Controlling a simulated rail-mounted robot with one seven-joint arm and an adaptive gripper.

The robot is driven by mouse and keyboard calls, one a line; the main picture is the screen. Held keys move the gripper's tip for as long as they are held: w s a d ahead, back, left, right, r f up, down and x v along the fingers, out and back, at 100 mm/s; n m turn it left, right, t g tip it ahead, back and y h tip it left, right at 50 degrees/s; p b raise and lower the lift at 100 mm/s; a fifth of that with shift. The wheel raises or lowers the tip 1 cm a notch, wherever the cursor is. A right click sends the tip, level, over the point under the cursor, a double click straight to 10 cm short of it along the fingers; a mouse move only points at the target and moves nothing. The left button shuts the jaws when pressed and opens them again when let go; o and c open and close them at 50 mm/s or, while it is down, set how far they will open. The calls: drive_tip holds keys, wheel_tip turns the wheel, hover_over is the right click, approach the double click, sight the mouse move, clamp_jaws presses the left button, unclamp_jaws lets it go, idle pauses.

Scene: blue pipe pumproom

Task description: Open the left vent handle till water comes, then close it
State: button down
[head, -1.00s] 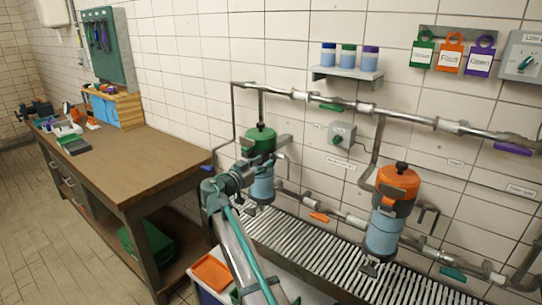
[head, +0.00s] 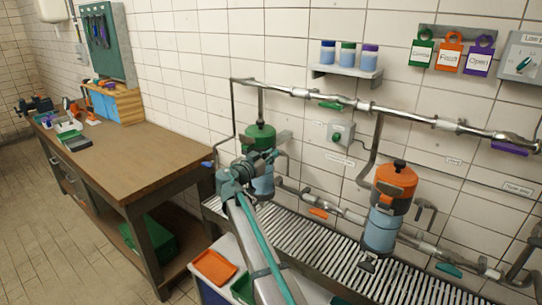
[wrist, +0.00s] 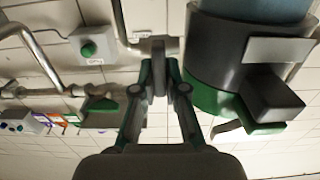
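The left filter (head: 262,137) has a green cap with a black knob and a blue lower body. My gripper (head: 272,157) covers its middle in the head view. In the wrist view the filter's dark band and green rim (wrist: 210,95) stand right of my fingers, with a grey block (wrist: 272,97) on it. No water shows.
The orange-capped filter (head: 394,190) stands to the right. A slatted drain (head: 300,240) runs below both. Pipes (head: 300,93) cross the wall. A green-button box (head: 340,133) is between the filters. A workbench (head: 140,165) is on the left; trays (head: 214,267) lie at the front.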

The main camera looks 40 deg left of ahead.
drive_tip(key=shift+f+b, duration=0.15)
drive_tip(key=shift+b, duration=0.45)
drive_tip(key=shift+a+f+n+b, duration=0.1)
drive_tip(key=shift+n+b, duration=0.6)
drive_tip(key=shift+b, duration=0.25)
drive_tip(key=n+b, duration=0.2)
drive_tip(key=b, duration=0.1)
drive_tip(key=shift+a, duration=0.15)
drive_tip(key=shift+a+n+b, duration=0.15)
drive_tip(key=shift+n+b, duration=1.65)
drive_tip(key=shift+n, duration=0.4)
drive_tip(key=c, duration=1.2)
unclamp_jaws()
drive_tip(key=shift+r, duration=0.2)
